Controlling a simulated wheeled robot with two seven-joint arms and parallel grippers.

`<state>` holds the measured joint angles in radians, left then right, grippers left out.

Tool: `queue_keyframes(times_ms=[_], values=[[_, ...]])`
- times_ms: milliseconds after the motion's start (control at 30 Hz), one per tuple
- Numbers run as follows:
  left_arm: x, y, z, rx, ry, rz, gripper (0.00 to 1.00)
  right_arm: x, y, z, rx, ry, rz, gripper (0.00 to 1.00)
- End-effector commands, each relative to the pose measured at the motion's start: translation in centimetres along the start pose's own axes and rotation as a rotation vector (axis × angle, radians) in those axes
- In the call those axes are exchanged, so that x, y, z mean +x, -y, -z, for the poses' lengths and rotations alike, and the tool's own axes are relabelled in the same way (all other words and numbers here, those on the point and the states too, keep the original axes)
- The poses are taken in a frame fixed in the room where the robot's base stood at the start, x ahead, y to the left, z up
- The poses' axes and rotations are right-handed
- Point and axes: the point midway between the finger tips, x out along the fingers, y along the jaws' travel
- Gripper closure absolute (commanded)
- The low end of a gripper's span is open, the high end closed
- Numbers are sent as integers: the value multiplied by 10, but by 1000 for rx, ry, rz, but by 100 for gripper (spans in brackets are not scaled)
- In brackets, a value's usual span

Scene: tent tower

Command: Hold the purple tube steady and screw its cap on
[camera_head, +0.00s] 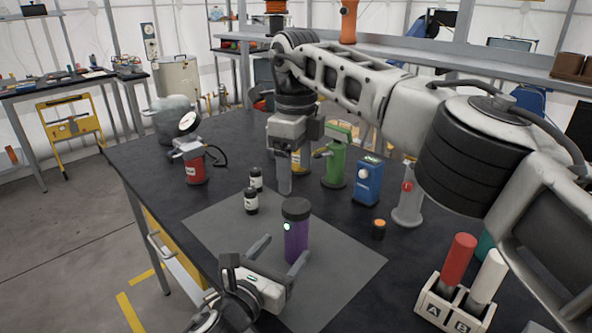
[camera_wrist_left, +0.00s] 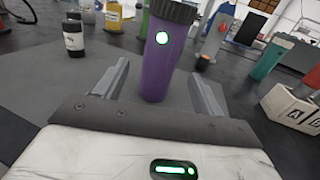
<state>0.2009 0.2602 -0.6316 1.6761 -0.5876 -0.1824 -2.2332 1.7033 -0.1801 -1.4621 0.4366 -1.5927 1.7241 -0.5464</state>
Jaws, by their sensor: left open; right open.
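The purple tube (camera_head: 296,241) stands upright on the grey mat (camera_head: 225,225), with a green light on its side. Its dark ribbed cap (camera_head: 295,208) sits on top; I cannot tell how tightly. My left gripper (camera_head: 286,247) is open and low, with its fingers pointing at the tube. In the left wrist view, the tube (camera_wrist_left: 163,62) stands between the two spread fingers, with a gap on each side. The cap (camera_wrist_left: 175,11) is cut by the top edge there. My right gripper (camera_head: 300,172) is open and empty, behind the tube and apart from it.
Two small black bottles (camera_head: 251,200) stand left of the tube. A rack (camera_head: 450,311) with red and white tubes is at the front right.

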Motion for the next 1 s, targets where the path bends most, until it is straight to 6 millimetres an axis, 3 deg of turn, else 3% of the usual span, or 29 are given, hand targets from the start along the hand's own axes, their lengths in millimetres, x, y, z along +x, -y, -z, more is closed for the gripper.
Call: queue_keyframes(times_ms=[33,200,400,600,1000], values=[[-15,0,3,2,-4,0,31,2,0,0,0,0,0,25],[-54,0,3,0,-4,0,31,7,0,0,0,0,0,25],[-83,0,2,0,-2,0,31,11,0,0,0,0,0,25],[-93,0,0,0,0,0,31,11,0,0,0,0,0,25],[-93,0,0,-1,-1,0,31,11,0,0,0,0,0,25]])
